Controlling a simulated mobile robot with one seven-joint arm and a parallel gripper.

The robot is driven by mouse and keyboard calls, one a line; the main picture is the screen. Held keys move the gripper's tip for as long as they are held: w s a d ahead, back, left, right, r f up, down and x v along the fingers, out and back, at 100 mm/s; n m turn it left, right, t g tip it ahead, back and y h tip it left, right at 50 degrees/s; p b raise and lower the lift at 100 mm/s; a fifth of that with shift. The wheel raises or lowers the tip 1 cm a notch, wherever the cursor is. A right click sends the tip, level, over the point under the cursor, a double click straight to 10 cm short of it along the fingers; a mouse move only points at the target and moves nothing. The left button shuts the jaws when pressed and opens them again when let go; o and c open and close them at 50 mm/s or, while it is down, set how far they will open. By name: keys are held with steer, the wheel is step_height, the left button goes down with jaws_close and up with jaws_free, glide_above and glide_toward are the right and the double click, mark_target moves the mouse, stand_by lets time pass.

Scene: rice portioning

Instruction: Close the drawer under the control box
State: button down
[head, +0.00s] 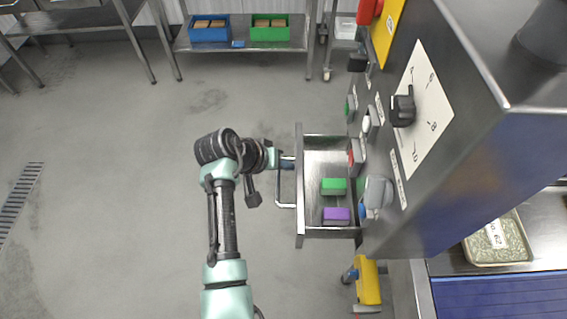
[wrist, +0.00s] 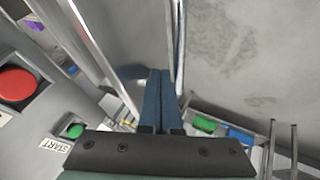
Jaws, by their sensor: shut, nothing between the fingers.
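The drawer (head: 299,222) under the control box (head: 440,170) stands open, pulled out to the left. A green block (head: 334,186) and a purple block (head: 337,215) lie inside it. A metal bar handle (head: 284,206) is on its front. My gripper (head: 290,163) is at the drawer front, by the far end of the handle. In the wrist view my gripper's blue fingers (wrist: 160,85) are together and empty, close to the drawer front (wrist: 135,35) and the handle bar (wrist: 177,40). I cannot tell whether they touch either.
Buttons and a dial (head: 402,107) are on the control box face above the drawer. A yellow-handled tool (head: 368,281) hangs near the box's lower corner. A shelf with blue (head: 209,35) and green bins (head: 269,35) stands at the back. The floor left of my arm is clear.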

steer(key=p, duration=0.2)
glide_above(316, 183)
steer(key=w+d, duration=0.1)
steer(key=d, duration=0.2)
steer(key=shift+d, duration=0.25)
steer(key=shift+d+r, duration=0.15)
